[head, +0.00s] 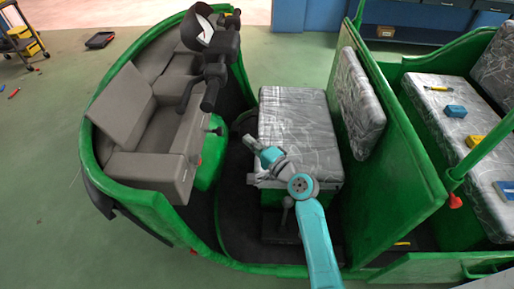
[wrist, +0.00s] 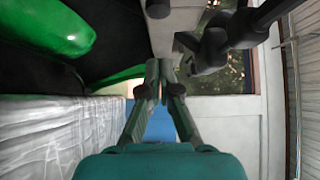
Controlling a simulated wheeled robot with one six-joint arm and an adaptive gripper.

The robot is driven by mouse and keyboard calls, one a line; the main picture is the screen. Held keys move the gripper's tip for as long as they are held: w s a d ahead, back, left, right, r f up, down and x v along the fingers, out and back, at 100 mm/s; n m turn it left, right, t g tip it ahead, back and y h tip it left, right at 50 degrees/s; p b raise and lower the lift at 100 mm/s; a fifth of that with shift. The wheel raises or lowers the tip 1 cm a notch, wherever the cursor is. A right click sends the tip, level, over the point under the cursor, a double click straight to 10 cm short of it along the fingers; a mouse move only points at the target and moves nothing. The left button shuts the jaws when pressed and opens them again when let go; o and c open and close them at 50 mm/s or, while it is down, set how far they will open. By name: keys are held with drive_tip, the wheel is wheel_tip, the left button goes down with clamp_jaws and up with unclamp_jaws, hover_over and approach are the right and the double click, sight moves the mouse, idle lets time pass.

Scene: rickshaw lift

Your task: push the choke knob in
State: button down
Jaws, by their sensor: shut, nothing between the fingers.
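My gripper (head: 249,141) is in the cab, beside the left edge of the silver front seat, and points toward the handlebar side. In the wrist view my gripper (wrist: 159,72) has its two fingers close together with nothing held between them. A small red spot (head: 199,162) shows on the right side of the grey dash, left of my gripper and apart from it. It is too small to tell whether it is the choke knob. No knob can be made out clearly in the wrist view.
The handlebar (head: 213,75) stands above the dash and shows dark in the wrist view (wrist: 215,45). The wrapped front seat (head: 297,120) is close beside my gripper. A green partition (head: 395,165) rises behind the seat. The dark floor between dash and seat has some free room.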

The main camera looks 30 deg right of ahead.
sight(219, 134)
drive_tip(key=w+a, duration=0.4)
drive_tip(key=w, duration=0.1)
drive_tip(key=shift+w+a, duration=0.25)
drive_tip(key=shift+w, duration=0.1)
drive_tip(key=shift+w+a, duration=0.4)
drive_tip(key=shift+a, duration=0.35)
drive_tip(key=shift+w+a, duration=0.4)
drive_tip(key=shift+a, duration=0.3)
